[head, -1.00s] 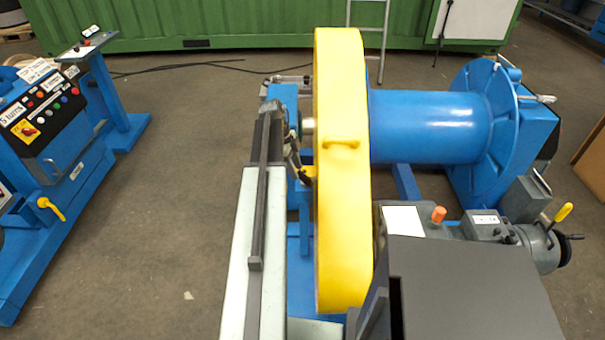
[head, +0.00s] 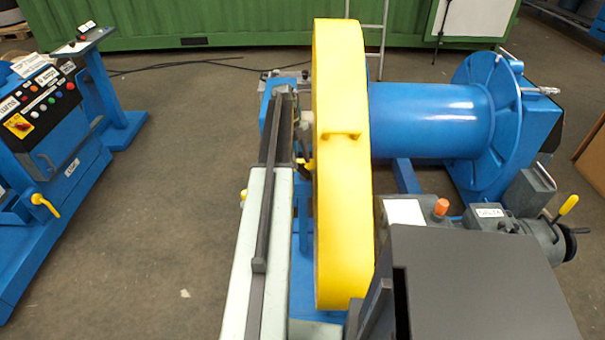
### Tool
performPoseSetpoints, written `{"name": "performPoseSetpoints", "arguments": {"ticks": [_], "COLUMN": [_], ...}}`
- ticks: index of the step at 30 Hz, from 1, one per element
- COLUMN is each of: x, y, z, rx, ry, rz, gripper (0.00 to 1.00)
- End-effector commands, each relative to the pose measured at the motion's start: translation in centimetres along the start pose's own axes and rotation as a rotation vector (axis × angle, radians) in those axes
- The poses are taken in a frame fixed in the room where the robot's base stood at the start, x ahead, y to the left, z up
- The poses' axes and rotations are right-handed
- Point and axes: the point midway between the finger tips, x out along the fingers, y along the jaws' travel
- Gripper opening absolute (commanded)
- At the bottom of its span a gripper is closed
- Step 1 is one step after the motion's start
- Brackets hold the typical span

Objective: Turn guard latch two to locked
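The tall yellow chain guard (head: 341,220) stands upright in the middle of the head view, with a small yellow handle (head: 341,135) on its near face. A small yellow piece (head: 307,164) shows at the guard's left side, partly covered by dark parts; it may be a guard latch, but I cannot read which one or its position.
A blue drum (head: 430,120) with a large flange is right of the guard. A grey gear unit with an orange knob (head: 441,207) and a yellow-tipped lever (head: 568,205) is at lower right. A blue control console (head: 60,170) stands left. Open floor lies between console and arm.

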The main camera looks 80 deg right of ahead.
Motion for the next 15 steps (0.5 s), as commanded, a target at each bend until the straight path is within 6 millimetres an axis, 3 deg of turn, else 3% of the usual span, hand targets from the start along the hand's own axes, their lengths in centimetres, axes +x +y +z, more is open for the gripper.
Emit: {"name": "performPoseSetpoints", "arguments": {"ticks": [1, 4, 13, 14, 15], "x": [1.9, 3.2, 3.3, 3.3, 3.3], "y": [0.1, 0.0, 0.0, 0.0, 0.0], "z": [0.3, 0.2, 0.0, 0.0, 0.0], "rx": [0.001, 0.001, 0.0, 0.0, 0.0], "ry": [0.0, 0.0, 0.0, 0.0, 0.0], "rz": [0.0, 0.0, 0.0, 0.0, 0.0], "gripper": [0.38, 0.38, 0.38, 0.35, 0.24]}}
